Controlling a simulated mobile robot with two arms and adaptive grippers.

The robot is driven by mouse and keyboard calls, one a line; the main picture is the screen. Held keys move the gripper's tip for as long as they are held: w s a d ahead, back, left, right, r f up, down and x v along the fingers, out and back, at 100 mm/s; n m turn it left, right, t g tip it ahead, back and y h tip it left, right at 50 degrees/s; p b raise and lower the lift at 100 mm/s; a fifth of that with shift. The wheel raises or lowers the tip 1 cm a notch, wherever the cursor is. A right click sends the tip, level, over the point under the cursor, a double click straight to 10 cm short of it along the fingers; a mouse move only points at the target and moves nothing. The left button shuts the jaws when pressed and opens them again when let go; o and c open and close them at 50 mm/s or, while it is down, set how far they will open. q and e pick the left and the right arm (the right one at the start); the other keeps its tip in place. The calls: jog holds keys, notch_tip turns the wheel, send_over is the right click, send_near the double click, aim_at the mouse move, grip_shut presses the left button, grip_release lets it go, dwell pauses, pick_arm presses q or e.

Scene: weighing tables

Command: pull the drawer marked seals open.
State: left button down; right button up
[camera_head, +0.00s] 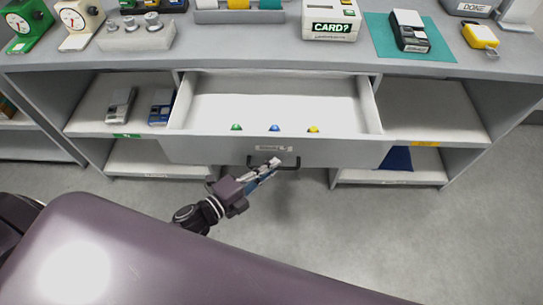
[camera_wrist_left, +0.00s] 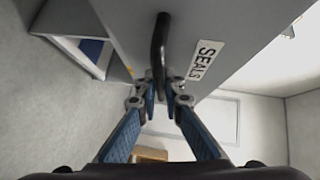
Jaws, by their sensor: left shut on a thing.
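The drawer marked seals (camera_head: 230,150) stands pulled out of the grey counter, its pale inside in view. Three small items lie in it near its front wall: one green (camera_head: 236,127), one blue (camera_head: 274,128) and one yellow (camera_head: 313,129). Its label reads SEALS in the left wrist view (camera_wrist_left: 206,60). The dark bar handle (camera_head: 290,166) is on the drawer front; it also shows in the left wrist view (camera_wrist_left: 159,45). My left gripper (camera_head: 272,166) is shut on the handle, fingers on both sides of it (camera_wrist_left: 162,85). My right gripper is not in view.
On the counter top stand green and cream dial scales (camera_head: 75,18), a weight block (camera_head: 137,34), a CARD? box (camera_head: 331,22) and a device on a teal mat (camera_head: 440,47). Open shelves flank the drawer, with two devices at left (camera_head: 120,104). Grey floor lies in front.

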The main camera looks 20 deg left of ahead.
pick_arm(q)
jog(key=s, duration=0.2)
jog(key=s+d, duration=0.1)
jog(key=s, duration=0.2)
jog(key=shift+d, duration=0.2)
jog(key=c, duration=2.1)
grip_release()
jog(key=shift+s, duration=0.1)
jog(key=v, duration=1.2)
